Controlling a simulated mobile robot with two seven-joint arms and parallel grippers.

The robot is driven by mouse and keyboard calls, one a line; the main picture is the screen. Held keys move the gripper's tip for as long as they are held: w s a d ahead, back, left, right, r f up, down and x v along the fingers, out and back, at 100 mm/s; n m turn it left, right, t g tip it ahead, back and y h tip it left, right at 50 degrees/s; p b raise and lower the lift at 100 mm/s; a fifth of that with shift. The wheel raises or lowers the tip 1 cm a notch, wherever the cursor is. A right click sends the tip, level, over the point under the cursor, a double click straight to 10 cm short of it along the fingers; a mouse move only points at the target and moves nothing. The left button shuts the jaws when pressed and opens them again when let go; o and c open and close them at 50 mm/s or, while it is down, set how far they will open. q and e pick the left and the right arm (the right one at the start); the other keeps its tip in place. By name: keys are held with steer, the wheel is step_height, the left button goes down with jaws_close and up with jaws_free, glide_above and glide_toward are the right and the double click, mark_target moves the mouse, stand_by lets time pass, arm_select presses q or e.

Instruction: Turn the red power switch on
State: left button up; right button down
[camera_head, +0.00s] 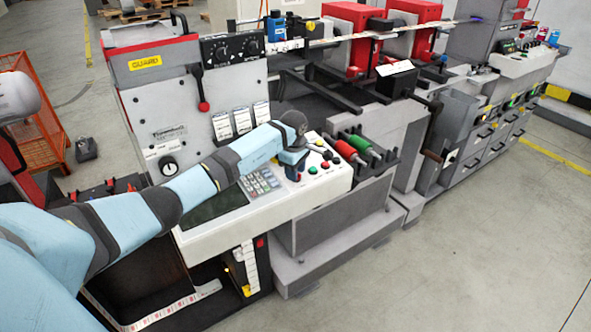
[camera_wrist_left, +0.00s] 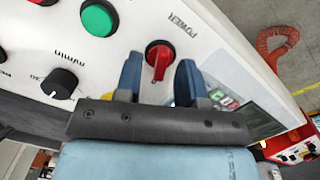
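The red power switch (camera_wrist_left: 158,57) is a round red knob with a raised grip, beside the word POWER on the white control panel (camera_head: 320,190). My left gripper (camera_wrist_left: 159,68) is open in the left wrist view, with one blue finger on each side of the knob. In the head view my left gripper (camera_head: 294,174) points down at the panel and the switch is hidden or too small to make out there. My right gripper is in neither view.
A green button (camera_wrist_left: 99,17) and a black dial (camera_wrist_left: 60,83) sit close to the switch. A keypad (camera_head: 260,182) lies left of my gripper in the head view. Red and green rollers (camera_head: 347,150) stand right of the panel. The floor in front is clear.

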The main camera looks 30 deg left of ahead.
arm_select(q)
jaws_close()
